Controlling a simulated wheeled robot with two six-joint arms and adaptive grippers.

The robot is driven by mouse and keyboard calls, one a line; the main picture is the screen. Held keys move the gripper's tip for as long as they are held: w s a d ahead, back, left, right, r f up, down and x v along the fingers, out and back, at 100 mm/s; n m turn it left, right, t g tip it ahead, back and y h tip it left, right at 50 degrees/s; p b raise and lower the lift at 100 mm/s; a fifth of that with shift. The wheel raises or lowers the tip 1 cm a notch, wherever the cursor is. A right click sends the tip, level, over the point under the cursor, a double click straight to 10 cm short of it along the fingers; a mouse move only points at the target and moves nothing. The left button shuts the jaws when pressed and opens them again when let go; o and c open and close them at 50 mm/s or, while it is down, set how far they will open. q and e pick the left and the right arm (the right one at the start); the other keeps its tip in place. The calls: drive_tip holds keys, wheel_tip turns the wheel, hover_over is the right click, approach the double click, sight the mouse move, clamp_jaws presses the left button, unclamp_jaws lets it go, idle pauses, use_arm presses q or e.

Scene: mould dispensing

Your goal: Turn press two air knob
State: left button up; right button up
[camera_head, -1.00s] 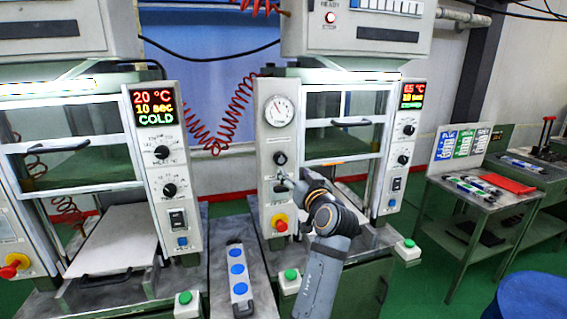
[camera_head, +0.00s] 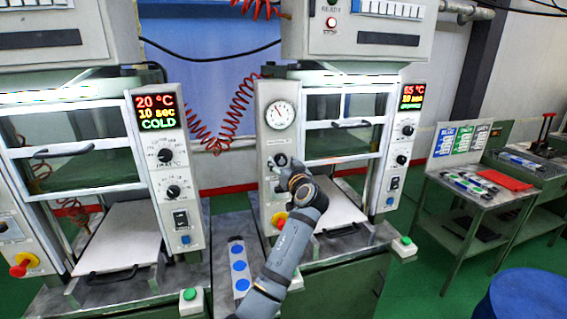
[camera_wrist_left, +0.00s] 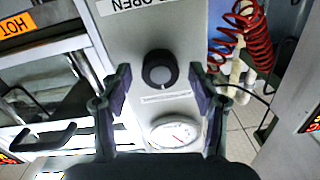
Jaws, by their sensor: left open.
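The air knob (camera_head: 281,160) is a dark round knob on the grey left column of the right-hand press (camera_head: 275,112), below the round pressure gauge (camera_head: 281,112). My left gripper (camera_head: 279,169) is at this column, close to the knob and partly covering the panel below it. In the left wrist view the black knob (camera_wrist_left: 160,68) with a pale pointer mark sits between the two fingers of my open left gripper (camera_wrist_left: 160,82). Gaps show on both sides, and the fingers do not appear to touch it. The gauge (camera_wrist_left: 173,132) also shows there. My right gripper is not in view.
The left press (camera_head: 165,125) has its own knob panel. A yellow-and-red button (camera_head: 279,220) is below my gripper, partly hidden by my arm. A red coiled hose (camera_wrist_left: 240,45) hangs beside the column. A table (camera_head: 470,196) with tools stands at right.

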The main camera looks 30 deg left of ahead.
use_arm(q)
drive_tip(key=c, duration=1.2)
drive_tip(key=shift+o, duration=0.2)
drive_tip(key=shift+m, duration=1.3)
drive_tip(key=m, duration=0.2)
drive_tip(key=shift+m, duration=0.4)
drive_tip(key=m+p, duration=0.2)
drive_tip(key=m, duration=0.2)
drive_tip(key=shift+f+m+p, duration=0.1)
drive_tip(key=shift+m+p, duration=0.35)
drive_tip(key=shift+m, duration=0.75)
